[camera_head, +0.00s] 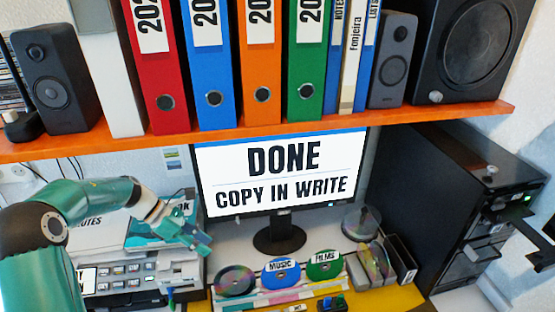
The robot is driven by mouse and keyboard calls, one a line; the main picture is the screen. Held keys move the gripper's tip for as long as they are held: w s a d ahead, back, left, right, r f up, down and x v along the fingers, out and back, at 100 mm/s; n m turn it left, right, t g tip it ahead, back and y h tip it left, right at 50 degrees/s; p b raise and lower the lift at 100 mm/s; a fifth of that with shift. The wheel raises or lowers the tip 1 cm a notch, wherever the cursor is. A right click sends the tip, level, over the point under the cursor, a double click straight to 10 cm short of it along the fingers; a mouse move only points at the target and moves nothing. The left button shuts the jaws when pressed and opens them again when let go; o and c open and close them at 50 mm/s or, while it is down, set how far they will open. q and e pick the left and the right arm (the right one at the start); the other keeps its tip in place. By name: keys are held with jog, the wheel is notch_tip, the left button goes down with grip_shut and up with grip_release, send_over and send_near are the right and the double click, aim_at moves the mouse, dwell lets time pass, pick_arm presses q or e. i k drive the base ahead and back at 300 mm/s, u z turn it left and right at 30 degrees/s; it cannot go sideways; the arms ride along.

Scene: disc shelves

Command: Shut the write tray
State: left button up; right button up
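The black disc tower (425,200) stands at the right, its drive front turned to the right edge. A dark flat part (515,213) sticks out of its upper front, below a small green light (527,197). It looks like an open tray, but I cannot tell its label or whether a disc lies on it. The monitor (280,172) reads "DONE, COPY IN WRITE". My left gripper (192,236) is at the left, in front of grey boxes and far from the tower. Its finger gap is unclear. My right gripper is not clearly seen; a dark shape is cut off at the right edge.
An orange shelf (250,138) with binders and speakers crosses above the desk. Below the monitor are a MUSIC disc (282,272), a FILMS disc (325,264) and other discs in a rack. A spindle (361,222) stands beside the tower. Grey boxes (125,275) stand at the left.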

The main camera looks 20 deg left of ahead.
aim_at(543, 260)
jog(key=k, duration=1)
